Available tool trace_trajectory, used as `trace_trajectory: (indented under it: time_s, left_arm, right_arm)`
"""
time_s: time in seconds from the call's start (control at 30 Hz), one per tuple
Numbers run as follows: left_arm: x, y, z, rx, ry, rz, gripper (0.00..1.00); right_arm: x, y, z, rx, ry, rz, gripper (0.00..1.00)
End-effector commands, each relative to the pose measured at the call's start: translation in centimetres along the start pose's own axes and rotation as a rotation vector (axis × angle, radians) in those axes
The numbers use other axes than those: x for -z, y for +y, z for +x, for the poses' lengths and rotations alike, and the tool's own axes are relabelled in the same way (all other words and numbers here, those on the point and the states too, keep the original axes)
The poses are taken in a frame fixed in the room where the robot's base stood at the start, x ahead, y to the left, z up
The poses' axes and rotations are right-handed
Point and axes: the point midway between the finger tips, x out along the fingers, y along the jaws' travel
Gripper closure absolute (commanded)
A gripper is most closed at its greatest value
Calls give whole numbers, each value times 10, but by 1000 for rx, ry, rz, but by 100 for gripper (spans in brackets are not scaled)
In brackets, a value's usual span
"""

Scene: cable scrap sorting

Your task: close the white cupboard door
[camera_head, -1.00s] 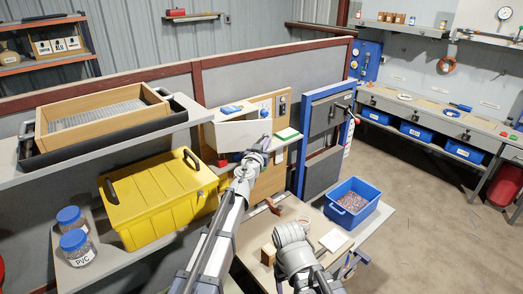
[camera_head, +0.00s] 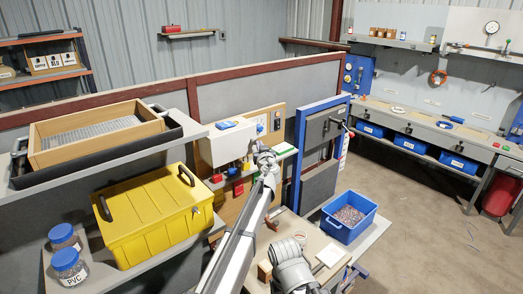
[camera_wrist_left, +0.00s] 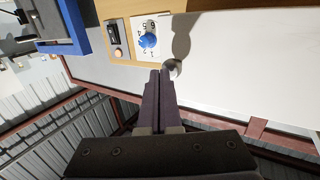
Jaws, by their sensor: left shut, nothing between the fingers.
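The white cupboard (camera_head: 212,151) stands on the wooden back panel behind the yellow case, with a blue object on its top. Its white door (camera_head: 237,142) covers the front and looks flush or nearly so; a small remaining gap cannot be told. My left gripper (camera_head: 257,146) is at the door's right edge, shut and empty. In the left wrist view its closed fingers (camera_wrist_left: 160,75) point at a round knob (camera_wrist_left: 173,68) on the edge of the white panel (camera_wrist_left: 250,62); touching or just apart is unclear. My right arm is low in the head view, its fingers unseen.
The yellow case (camera_head: 155,215) stands left of my left arm, with two lidded jars beside it. Red items (camera_head: 238,187) sit below the cupboard. A blue-framed panel (camera_head: 298,165) stands to the right, with a blue bin (camera_head: 349,232) of scrap in front.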

Motion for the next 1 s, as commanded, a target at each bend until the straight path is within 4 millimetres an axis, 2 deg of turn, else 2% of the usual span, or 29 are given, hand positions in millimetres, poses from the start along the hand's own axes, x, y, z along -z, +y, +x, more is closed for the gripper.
trace_trajectory:
  time_s: [0.2,0.5,0.83,1.0]
  left_arm:
    - [0,-1,10,-1,0,0,100]
    - [1,-2,13,0,1,2,100]
    - [2,-3,13,0,2,4,100]
    - [2,-4,5,1,2,3,100]
  right_arm:
    - [0,0,0,0,0,0,31]
    - [0,0,0,0,0,0,31]
    - [0,0,-1,0,0,0,31]
    - [0,0,-2,0,0,0,31]
